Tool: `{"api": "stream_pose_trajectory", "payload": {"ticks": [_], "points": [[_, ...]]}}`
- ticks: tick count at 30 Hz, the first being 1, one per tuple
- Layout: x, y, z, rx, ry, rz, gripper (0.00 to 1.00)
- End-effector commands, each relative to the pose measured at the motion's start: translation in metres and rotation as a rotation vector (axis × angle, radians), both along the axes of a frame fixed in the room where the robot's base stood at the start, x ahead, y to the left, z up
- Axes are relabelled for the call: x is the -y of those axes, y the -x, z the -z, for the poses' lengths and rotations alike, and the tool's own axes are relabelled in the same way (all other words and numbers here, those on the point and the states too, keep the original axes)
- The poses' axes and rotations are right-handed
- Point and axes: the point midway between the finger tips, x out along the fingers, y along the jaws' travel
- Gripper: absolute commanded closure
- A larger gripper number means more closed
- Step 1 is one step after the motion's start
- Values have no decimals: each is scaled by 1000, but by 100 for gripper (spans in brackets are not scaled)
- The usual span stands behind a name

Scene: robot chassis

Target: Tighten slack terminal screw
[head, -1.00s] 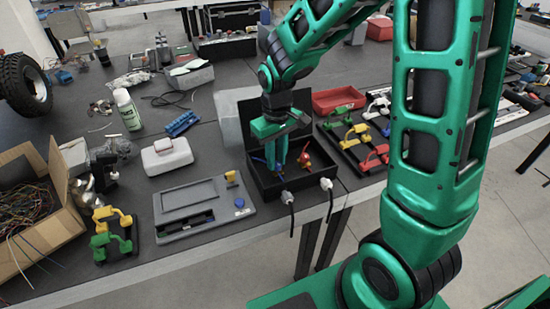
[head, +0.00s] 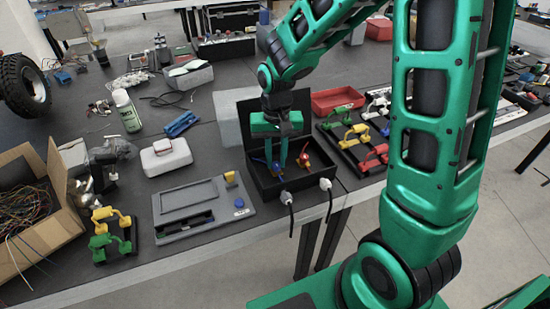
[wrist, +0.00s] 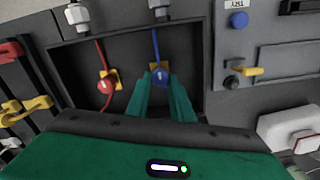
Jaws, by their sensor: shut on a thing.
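An open black box (head: 262,187) stands at the table's front edge, with its lid up behind. Inside it are a blue terminal screw (wrist: 161,75) and a red terminal screw (wrist: 107,84), each on a yellow plate with a cable of its own colour. The red screw also shows in the head view (head: 304,160). My gripper (head: 277,164) points down into the box. In the wrist view its two green fingers (wrist: 160,82) are shut on the blue screw, one on each side. The fingers hide part of its plate. I cannot tell how tight either screw is.
A grey panel (head: 220,210) with a blue button lies left of the box. A red tray (head: 338,100) and a rack of coloured handles (head: 341,150) are to the right. The box lid (head: 235,103) stands close behind my gripper.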

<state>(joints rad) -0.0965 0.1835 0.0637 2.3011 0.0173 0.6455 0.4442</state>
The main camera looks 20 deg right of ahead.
Motion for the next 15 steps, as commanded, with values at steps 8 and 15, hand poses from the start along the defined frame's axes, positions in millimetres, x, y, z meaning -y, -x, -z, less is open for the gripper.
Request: {"api": "stream_pose_trajectory", "payload": {"ticks": [8,15], "points": [[0,-4,-2,11,0,5,100],[0,-3,-2,8,-1,3,61]]}}
